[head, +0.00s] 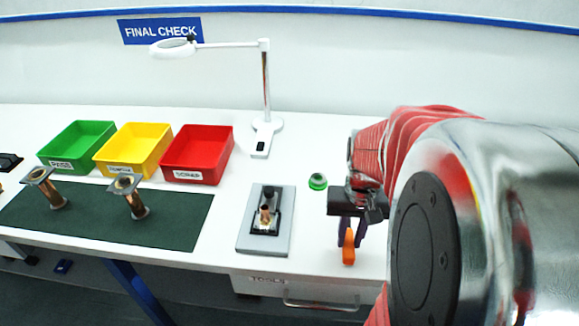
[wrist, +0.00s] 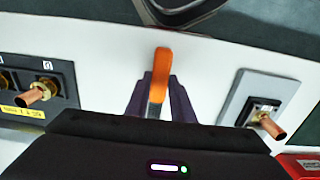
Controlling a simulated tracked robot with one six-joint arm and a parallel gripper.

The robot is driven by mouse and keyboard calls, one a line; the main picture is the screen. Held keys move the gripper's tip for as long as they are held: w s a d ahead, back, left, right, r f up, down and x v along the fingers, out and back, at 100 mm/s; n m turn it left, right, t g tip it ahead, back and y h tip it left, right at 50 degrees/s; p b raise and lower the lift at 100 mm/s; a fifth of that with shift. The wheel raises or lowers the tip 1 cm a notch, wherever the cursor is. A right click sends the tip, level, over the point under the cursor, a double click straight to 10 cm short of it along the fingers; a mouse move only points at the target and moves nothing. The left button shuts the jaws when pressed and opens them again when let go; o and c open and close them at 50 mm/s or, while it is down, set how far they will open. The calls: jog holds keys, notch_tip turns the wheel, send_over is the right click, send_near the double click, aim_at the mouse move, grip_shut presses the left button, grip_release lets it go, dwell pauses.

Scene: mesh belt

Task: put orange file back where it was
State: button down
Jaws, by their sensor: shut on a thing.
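The orange file shows its orange handle (head: 348,247) below my gripper (head: 351,228) in the head view, over the right part of the white bench near its front edge. In the wrist view the handle (wrist: 161,68) points up the picture, and a short length of grey metal (wrist: 155,105) runs back between the purple fingers of my gripper (wrist: 158,100). My gripper is shut on the file. The rest of the metal is hidden by the gripper body. I cannot tell whether the file touches the bench.
A grey fixture plate (head: 245,242) with a copper part stands left of my gripper. A green round object (head: 318,181) lies behind it. A TOOLS drawer (head: 300,291) is under the bench edge. Green, yellow and red trays (head: 190,176) stand farther left. A dark block (wrist: 62,75) with a copper part shows in the wrist view.

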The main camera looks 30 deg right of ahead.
jog(key=shift+f, duration=0.4)
jog(key=c, duration=1.5)
grip_release()
jog(key=shift+f, duration=0.1)
jog(key=shift+c, duration=0.2)
notch_tip(320, 180, up, 12)
